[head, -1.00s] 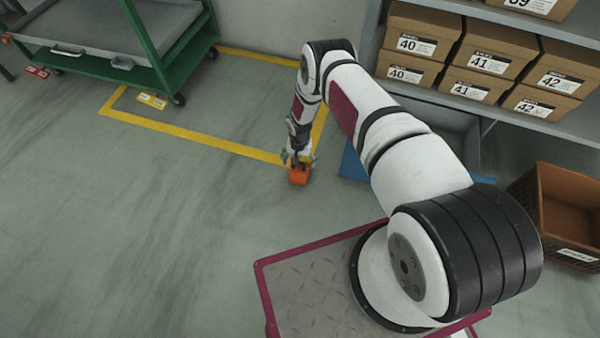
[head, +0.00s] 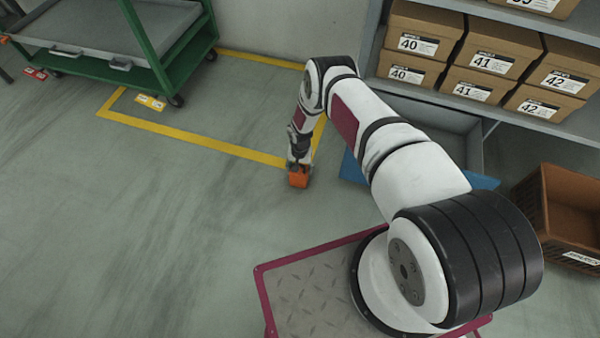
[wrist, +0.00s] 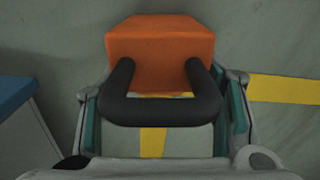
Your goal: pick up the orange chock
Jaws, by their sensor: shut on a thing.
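The orange chock (head: 298,181) is a small block by the corner of the yellow floor line. In the wrist view the orange chock (wrist: 160,50) shows its orange body and a black U-shaped handle (wrist: 160,110). My gripper (head: 299,167) is above the chock, pointing down. In the wrist view my gripper (wrist: 163,110) has its teal-lined fingers on both sides of the handle, shut on the chock. Whether the chock touches the floor is hard to tell.
A green cart (head: 165,75) stands at the upper left. Shelves with shoe boxes (head: 418,42) are at the upper right, with a blue item (head: 352,168) on the floor below. A brown crate (head: 565,215) is at the right. The floor left of the chock is clear.

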